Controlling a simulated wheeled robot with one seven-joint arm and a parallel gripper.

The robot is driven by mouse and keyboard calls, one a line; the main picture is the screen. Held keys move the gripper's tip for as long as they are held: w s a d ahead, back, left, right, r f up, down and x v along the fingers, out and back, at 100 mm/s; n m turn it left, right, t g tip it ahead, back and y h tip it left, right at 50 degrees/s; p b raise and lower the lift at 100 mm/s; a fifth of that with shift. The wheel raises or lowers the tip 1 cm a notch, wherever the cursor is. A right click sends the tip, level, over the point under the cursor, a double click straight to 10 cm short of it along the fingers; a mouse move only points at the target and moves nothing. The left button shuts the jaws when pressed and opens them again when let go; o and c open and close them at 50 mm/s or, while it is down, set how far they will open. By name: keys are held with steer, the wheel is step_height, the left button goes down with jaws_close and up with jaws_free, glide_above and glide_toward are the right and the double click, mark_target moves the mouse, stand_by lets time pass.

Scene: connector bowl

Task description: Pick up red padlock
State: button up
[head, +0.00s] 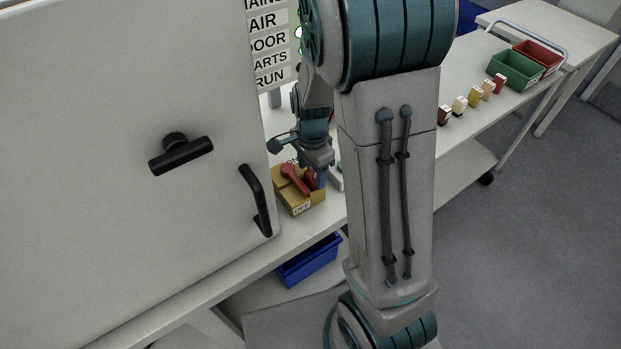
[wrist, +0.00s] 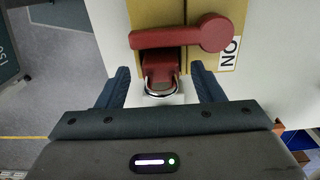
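The red padlock (wrist: 161,66) with a silver shackle shows in the wrist view, just below a red lever handle (wrist: 185,36) on a yellow box (wrist: 150,12). Its upper part is partly hidden by the lever. My gripper (wrist: 160,78) is open, with one blue finger on each side of the padlock and a gap to each. In the head view my gripper (head: 320,176) is at the right side of the yellow box (head: 297,204), which stands on the bench. The red lever (head: 294,179) lies on top of the box. The padlock is hard to make out there.
A large grey door panel (head: 90,130) with black handles stands close at the left. A blue bin (head: 310,261) sits below the bench. Several small coloured blocks (head: 475,96), a green bin (head: 515,70) and a red bin (head: 540,54) stand at right.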

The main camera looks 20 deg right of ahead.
steer(key=c, duration=1)
steer(key=shift+r, duration=0.1)
